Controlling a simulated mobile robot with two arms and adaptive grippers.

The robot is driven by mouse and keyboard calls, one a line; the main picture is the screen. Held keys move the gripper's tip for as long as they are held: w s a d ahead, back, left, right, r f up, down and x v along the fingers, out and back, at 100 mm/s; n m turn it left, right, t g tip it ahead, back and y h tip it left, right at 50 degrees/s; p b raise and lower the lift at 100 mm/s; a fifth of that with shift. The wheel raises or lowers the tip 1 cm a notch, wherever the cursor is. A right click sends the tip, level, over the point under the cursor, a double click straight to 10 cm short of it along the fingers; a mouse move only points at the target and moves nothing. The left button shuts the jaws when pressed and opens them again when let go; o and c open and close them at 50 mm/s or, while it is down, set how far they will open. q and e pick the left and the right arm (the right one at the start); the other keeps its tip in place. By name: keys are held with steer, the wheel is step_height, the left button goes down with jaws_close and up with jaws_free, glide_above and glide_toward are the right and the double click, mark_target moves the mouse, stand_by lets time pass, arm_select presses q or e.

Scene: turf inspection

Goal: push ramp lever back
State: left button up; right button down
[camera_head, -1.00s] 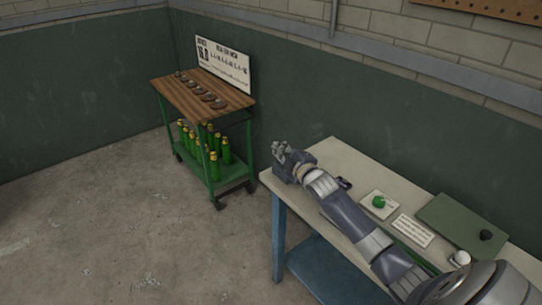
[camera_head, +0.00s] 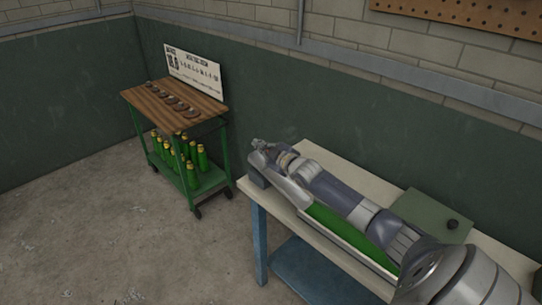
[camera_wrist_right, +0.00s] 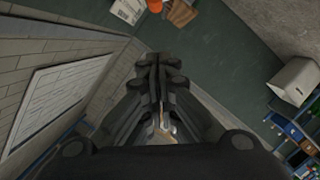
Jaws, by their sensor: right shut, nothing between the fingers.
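My right gripper (camera_head: 262,147) is above the left end of the workbench (camera_head: 315,150), at the end of my right arm, which reaches along the bench. In the right wrist view its dark fingers (camera_wrist_right: 160,68) are closed together with nothing between them. A long green strip with a pale edge (camera_head: 345,240), perhaps the ramp's turf, lies along the front of the bench below my forearm. I cannot make out the ramp lever; my arm and gripper cover that part of the bench. My left gripper is not in view.
A green panel (camera_head: 425,212) with a black knob (camera_head: 452,224) is at the bench's right. A green cart (camera_head: 205,185) with a wooden top (camera_head: 165,92), dark discs and several green-yellow bottles stands to the left. The concrete floor (camera_head: 90,240) is clear.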

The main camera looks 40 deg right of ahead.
arm_select(q)
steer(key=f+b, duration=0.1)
steer(key=b, duration=0.1)
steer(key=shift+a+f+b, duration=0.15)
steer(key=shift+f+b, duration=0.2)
arm_select(e)
steer(key=r+v, duration=0.1)
steer(key=v, duration=0.9)
steer(key=shift+a, duration=0.15)
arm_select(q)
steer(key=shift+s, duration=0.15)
arm_select(e)
steer(key=shift+s, duration=0.1)
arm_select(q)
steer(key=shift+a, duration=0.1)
